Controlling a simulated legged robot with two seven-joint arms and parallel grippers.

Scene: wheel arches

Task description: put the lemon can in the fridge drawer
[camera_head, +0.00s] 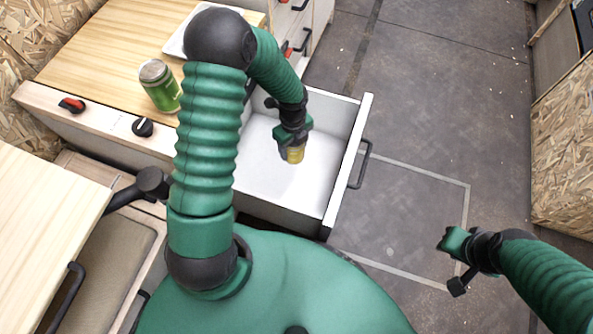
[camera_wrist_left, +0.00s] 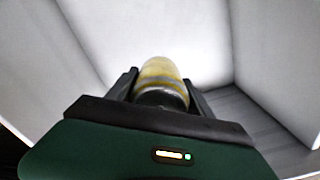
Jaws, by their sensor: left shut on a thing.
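The lemon can (camera_head: 295,155) is yellow and held in my left gripper (camera_head: 291,146), which reaches over and into the open white fridge drawer (camera_head: 352,115). In the left wrist view the can (camera_wrist_left: 160,76) sits between the two fingers, with the white drawer walls around it. The fingers are shut on the can. Whether the can touches the drawer floor cannot be told. My right gripper (camera_head: 450,243) is out to the right above the floor; its fingers are too small to read.
A green can (camera_head: 160,87) stands on the wooden counter (camera_head: 95,45) at the left. The drawer's black handle (camera_head: 361,164) sticks out to the right. The grey floor to the right is clear.

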